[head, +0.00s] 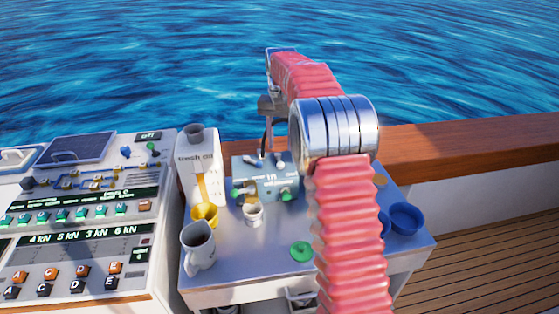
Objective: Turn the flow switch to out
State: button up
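A small blue-grey box (277,188) stands at the back of the metal table, with the word "in" on its face and green knobs at its sides. Small grey and blue parts sit on its top edge; I cannot tell which of them is the flow switch. My arm, in pink bellows with a large metal joint, reaches over the table. My gripper (267,138) hangs down above and behind the box. It is small and partly hidden by my arm, so its fingers and any contact with the box cannot be made out.
A white "fresh oil" container (197,178), a yellow funnel (204,214), a white mug (198,250) and a small white cup (253,214) stand left and front of the box. A green cap (301,251) and blue bowl (406,218) are further right. A control panel (80,235) is left.

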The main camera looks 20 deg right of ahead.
aim_at(281, 162)
notch_tip(281, 162, down, 8)
jog(key=shift+r, duration=0.1)
jog(key=shift+c, duration=0.3)
